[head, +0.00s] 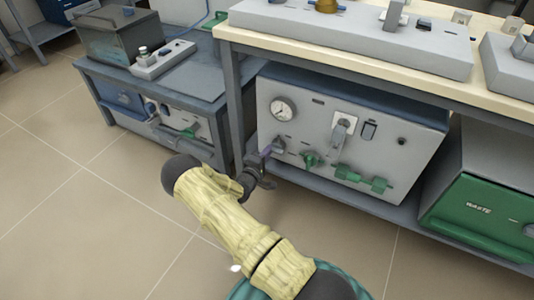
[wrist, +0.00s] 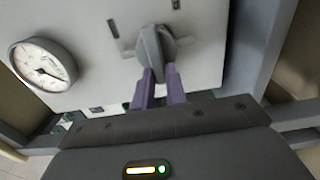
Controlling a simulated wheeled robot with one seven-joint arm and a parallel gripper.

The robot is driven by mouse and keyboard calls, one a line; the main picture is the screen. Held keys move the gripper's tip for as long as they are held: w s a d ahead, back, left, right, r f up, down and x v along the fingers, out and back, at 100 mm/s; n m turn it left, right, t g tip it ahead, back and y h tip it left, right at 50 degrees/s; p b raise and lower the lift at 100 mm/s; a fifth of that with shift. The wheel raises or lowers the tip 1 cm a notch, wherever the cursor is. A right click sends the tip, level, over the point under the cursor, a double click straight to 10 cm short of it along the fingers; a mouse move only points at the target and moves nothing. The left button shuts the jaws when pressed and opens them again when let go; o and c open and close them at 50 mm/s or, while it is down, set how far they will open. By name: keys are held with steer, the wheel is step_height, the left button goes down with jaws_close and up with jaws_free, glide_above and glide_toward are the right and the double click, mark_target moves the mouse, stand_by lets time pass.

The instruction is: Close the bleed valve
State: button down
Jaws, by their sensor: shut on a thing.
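A grey valve handle (head: 279,143) sits low on the left of the front of a light grey box under the bench, below a round gauge (head: 283,110). I cannot read a label that names it the bleed valve. My gripper (head: 265,153) reaches it from the left. In the wrist view, the two purple fingers of my gripper (wrist: 160,78) are shut on the lower end of the grey valve handle (wrist: 153,50). The fingertips partly hide the handle's end. The gauge also shows at the left of the wrist view (wrist: 43,65).
The same panel carries a grey lever on a white plate (head: 342,130), a green knob (head: 311,159) and green fittings (head: 362,178) close to my gripper. A green waste box (head: 480,214) stands at the right. A grey bench leg (head: 233,105) is at the left. The tiled floor is clear.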

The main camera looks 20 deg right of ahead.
steer(key=c, duration=1.4)
jaws_free()
steer(key=shift+c, duration=0.2)
steer(key=p+v, duration=0.5)
steer(key=v, duration=1.2)
steer(key=shift+a+p, duration=0.2)
steer(key=shift+p, duration=0.2)
steer(key=shift+s+f, duration=0.1)
